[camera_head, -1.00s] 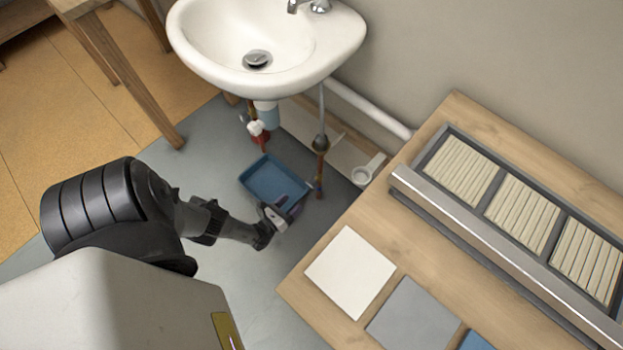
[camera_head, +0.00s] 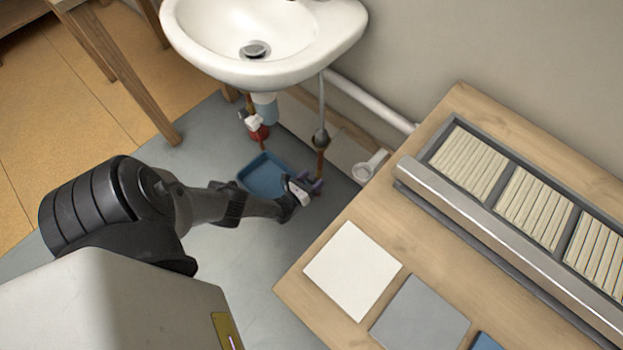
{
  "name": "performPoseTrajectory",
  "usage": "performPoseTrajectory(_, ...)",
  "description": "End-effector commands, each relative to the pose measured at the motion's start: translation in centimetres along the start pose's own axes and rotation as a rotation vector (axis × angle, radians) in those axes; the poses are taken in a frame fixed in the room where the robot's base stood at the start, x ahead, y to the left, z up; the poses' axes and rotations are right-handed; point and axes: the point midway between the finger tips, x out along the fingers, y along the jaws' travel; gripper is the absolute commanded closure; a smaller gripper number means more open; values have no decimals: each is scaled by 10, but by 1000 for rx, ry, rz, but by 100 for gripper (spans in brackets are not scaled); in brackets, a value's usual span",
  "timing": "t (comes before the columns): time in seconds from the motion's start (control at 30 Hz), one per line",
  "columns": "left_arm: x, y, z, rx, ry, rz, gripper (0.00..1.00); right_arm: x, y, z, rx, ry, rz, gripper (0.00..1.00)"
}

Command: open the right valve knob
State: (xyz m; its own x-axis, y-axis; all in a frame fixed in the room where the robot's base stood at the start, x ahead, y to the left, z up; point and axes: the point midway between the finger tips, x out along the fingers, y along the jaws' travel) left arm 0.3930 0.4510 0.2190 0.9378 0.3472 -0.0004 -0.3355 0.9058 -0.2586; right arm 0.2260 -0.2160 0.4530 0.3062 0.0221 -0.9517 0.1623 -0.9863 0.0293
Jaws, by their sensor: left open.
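The right valve knob (camera_head: 317,186) looks small and bluish purple. It sits low on the right-hand copper pipe (camera_head: 320,163) below the sink, and it is partly hidden by my gripper. My left gripper (camera_head: 305,187) is open and has its fingers right beside the knob. I cannot tell whether they touch it or stand around it. The left valve (camera_head: 257,130), red and white, hangs under the sink drain. My right gripper is not in view.
A blue tray (camera_head: 262,178) lies on the grey floor below the sink (camera_head: 245,65). A wooden table (camera_head: 400,240) with tiles and a slatted rack stands close on the right. A white pipe (camera_head: 370,100) runs along the wall. A wooden leg (camera_head: 140,95) stands left.

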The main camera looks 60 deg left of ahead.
Motion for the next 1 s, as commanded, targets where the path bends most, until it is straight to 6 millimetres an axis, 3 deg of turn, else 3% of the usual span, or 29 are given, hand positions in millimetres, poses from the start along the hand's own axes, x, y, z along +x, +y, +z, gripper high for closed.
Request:
performPoseTrajectory(0.2, 0, 0, 0, 0, 0, 0, 33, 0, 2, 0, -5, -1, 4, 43)
performPoseTrajectory(0.7, 0, 0, 0, 0, 0, 0, 80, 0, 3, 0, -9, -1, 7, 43)
performPoseTrajectory(1.0, 0, 0, 0, -51, -1, 1, 80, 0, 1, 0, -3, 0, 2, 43)
